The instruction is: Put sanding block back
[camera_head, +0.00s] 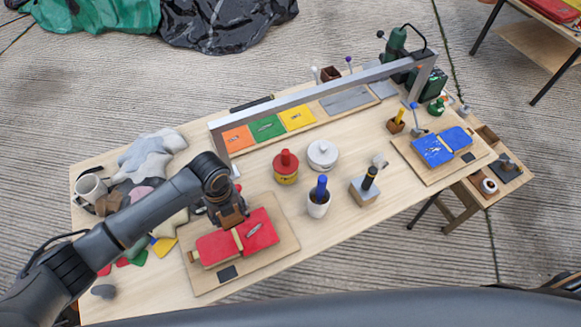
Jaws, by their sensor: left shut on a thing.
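My left gripper (228,213) reaches in from the left and points down over the red piece (262,232) on the left wooden board (281,243). It is shut on a small brown block (235,218), which looks like the sanding block. The gripper and wrist hide part of this block, and I cannot tell whether it touches the red piece. A dark square patch (227,273) lies on the board's front part. My right gripper is not in view.
A grey metal frame (300,98) spans the table's back. A red tin (286,167), white pot (322,154), white cup (318,204) and dark-handled grey block (365,190) stand mid-table. A second board (412,153) holds a blue piece (432,150). Cloths (150,155) crowd the left end.

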